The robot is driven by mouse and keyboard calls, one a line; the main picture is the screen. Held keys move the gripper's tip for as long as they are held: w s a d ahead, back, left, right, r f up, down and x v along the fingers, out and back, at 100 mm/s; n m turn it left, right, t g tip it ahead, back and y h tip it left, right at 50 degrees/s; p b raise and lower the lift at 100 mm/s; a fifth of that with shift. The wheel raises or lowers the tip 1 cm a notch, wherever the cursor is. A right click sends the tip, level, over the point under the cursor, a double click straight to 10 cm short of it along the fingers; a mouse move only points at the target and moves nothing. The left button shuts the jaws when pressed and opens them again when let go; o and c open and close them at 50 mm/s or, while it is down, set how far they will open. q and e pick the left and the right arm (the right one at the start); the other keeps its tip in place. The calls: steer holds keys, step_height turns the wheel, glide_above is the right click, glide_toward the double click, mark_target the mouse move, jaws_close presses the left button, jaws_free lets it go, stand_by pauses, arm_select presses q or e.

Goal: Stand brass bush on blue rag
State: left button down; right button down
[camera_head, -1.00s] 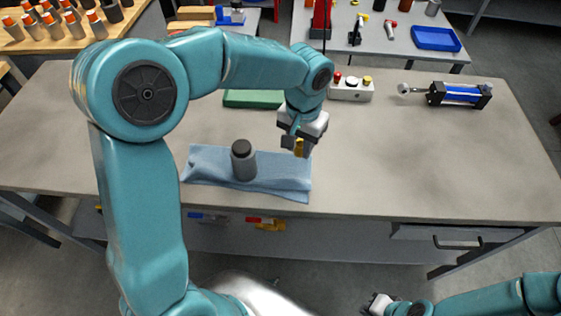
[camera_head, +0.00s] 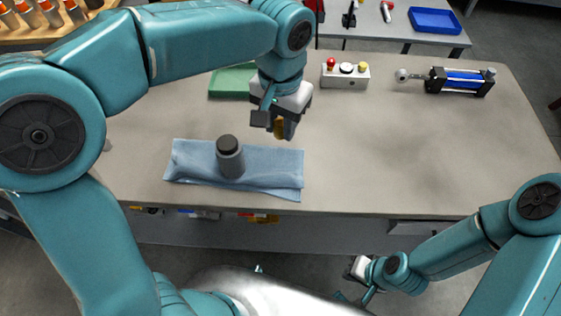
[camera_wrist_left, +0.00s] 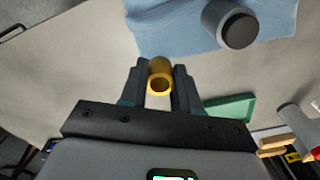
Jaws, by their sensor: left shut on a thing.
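The brass bush (camera_wrist_left: 160,78) is a short yellow hollow cylinder between the two fingers of my left gripper (camera_wrist_left: 159,88), which is shut on it. In the head view my left gripper (camera_head: 280,127) holds the bush (camera_head: 279,128) above the table, just behind the upper right part of the blue rag (camera_head: 265,175). The rag lies folded flat near the table's front edge. A grey bottle with a dark cap (camera_head: 230,158) stands upright on the rag's left half. My right gripper (camera_head: 352,270) is in front of the table, low down; its fingers are too small to read.
A button box (camera_head: 345,75) and a blue cylinder actuator (camera_head: 460,81) stand at the back. The table's middle right is clear. The rag's right half is bare.

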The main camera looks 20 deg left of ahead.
arm_select(q)
glide_above(281, 172)
step_height(281, 172, down, 11)
steer(key=shift+w+r+b, duration=0.1)
steer(key=shift+r+b, duration=0.1)
steer(key=shift+b, duration=0.1)
step_height(281, 172, down, 4)
steer(key=shift+r, duration=0.2)
steer(key=shift+f, duration=0.15)
